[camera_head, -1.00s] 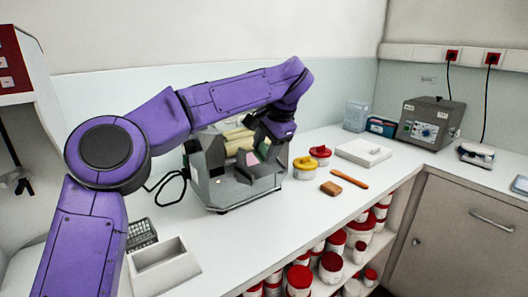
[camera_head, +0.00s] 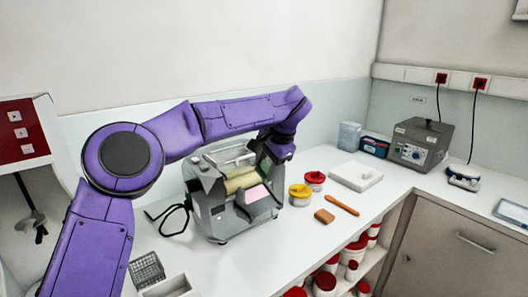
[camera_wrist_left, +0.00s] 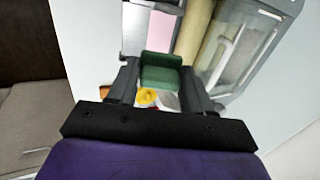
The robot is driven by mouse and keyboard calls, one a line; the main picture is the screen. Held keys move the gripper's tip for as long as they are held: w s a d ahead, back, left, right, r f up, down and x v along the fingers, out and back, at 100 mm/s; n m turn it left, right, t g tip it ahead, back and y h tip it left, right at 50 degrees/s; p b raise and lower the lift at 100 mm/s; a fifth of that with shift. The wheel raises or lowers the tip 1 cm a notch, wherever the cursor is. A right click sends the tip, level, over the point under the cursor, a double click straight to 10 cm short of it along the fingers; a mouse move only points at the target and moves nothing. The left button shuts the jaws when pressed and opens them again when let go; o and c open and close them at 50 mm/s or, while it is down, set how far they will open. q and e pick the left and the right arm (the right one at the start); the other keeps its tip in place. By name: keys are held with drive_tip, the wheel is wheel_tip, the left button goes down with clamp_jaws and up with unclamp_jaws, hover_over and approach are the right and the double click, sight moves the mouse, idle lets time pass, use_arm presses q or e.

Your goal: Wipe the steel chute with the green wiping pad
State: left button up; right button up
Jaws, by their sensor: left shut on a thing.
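The mill (camera_head: 205,212) is a grey steel machine with cream rollers (camera_head: 240,180) on the white counter. Its steel chute bears a pink patch (camera_head: 257,194); the chute and patch also show in the left wrist view (camera_wrist_left: 136,28), beside a roller. My left gripper (camera_head: 266,160) is over the right side of the mill, pointing down. In the left wrist view it (camera_wrist_left: 158,88) is shut on the green wiping pad (camera_wrist_left: 160,72), held just short of the chute's near end. Whether the pad touches the chute cannot be told. My right gripper is out of view.
Right of the mill stand a yellow-lidded jar (camera_head: 300,195) and a red-lidded jar (camera_head: 314,180). A brown block (camera_head: 324,216) and an orange spatula (camera_head: 343,205) lie near the counter's front edge. A white tray (camera_head: 180,286) is at front left.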

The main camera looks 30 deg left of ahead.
use_arm(q)
drive_tip(key=shift+w+f+b, duration=0.2)
drive_tip(key=shift+w+b, duration=0.2)
drive_tip(key=shift+w, duration=0.2)
drive_tip(key=shift+w+f, duration=0.15)
drive_tip(key=shift+w, duration=0.15)
drive_tip(key=b, duration=0.1)
hover_over(268, 203)
drive_tip(key=w+a, duration=0.1)
drive_tip(key=a, duration=0.1)
wheel_tip(268, 203, down, 7)
drive_tip(key=d+f+b, duration=0.1)
drive_tip(key=b, duration=0.1)
drive_tip(key=s+d+f+b, duration=0.1)
drive_tip(key=b, duration=0.1)
drive_tip(key=shift+s+d+f+b, duration=0.1)
drive_tip(key=shift+d+b, duration=0.25)
drive_tip(key=shift+d, duration=0.05)
drive_tip(key=shift+s+d+b, duration=0.15)
drive_tip(key=shift+d+b, duration=0.25)
drive_tip(key=shift+d, duration=0.1)
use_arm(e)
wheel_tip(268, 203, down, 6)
use_arm(q)
drive_tip(key=shift+a+f+b, duration=0.15)
drive_tip(key=shift+f+b, duration=0.3)
drive_tip(key=shift+b, duration=0.2)
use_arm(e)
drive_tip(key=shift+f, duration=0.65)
